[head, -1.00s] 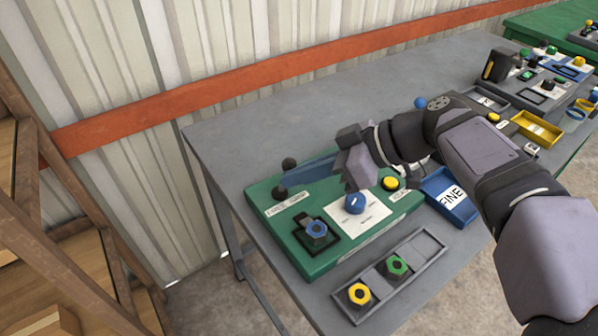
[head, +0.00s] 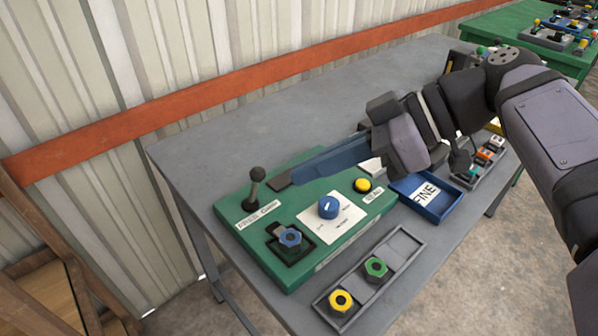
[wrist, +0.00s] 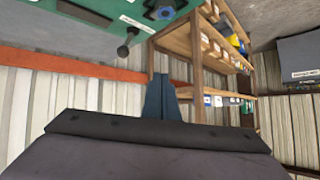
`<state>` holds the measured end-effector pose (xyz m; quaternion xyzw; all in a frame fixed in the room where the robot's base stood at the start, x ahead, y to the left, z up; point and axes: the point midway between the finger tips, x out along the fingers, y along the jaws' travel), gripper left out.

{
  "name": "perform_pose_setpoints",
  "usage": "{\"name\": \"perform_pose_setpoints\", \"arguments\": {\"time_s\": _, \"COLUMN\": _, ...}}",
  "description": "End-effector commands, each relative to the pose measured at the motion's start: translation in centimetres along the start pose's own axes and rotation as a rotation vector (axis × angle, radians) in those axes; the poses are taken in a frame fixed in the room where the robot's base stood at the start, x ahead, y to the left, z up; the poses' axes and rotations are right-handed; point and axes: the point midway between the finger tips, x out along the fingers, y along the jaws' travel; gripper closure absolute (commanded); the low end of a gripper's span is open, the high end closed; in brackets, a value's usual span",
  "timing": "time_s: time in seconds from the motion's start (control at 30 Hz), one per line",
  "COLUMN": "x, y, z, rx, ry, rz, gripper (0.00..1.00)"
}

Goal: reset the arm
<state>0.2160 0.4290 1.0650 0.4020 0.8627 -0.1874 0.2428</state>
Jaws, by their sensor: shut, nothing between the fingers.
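My gripper (head: 296,176) is shut and empty, its blue fingers pressed together and pointing left. In the head view the fingers appear over the back of the green panel (head: 335,245); the height above it is hard to tell. In the wrist view the closed fingers (wrist: 161,98) stand up in the middle with nothing between them.
A grey tray (head: 405,247) in front of the panel holds a yellow nut (head: 340,300) and a green nut (head: 375,267). A blue tray (head: 445,213) labelled FINE lies to the right. The grey table (head: 290,115) is clear at the back left. A wooden shelf (wrist: 197,60) shows in the wrist view.

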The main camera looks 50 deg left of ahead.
Motion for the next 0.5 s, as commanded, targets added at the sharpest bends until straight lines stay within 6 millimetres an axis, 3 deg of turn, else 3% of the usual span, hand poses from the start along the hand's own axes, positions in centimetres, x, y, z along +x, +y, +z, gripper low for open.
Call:
{"name": "perform_pose_setpoints", "arguments": {"time_s": 0.33, "x": -0.4, "y": 0.1, "z": 0.2, "rx": 0.015, "ry": -0.004, "rz": 0.008, "gripper": 1.0}}
{"name": "perform_pose_setpoints", "arguments": {"time_s": 0.5, "x": -1.7, "y": 1.5, "z": 3.5, "rx": 0.186, "ry": -0.051, "rz": 0.09, "gripper": 1.0}}
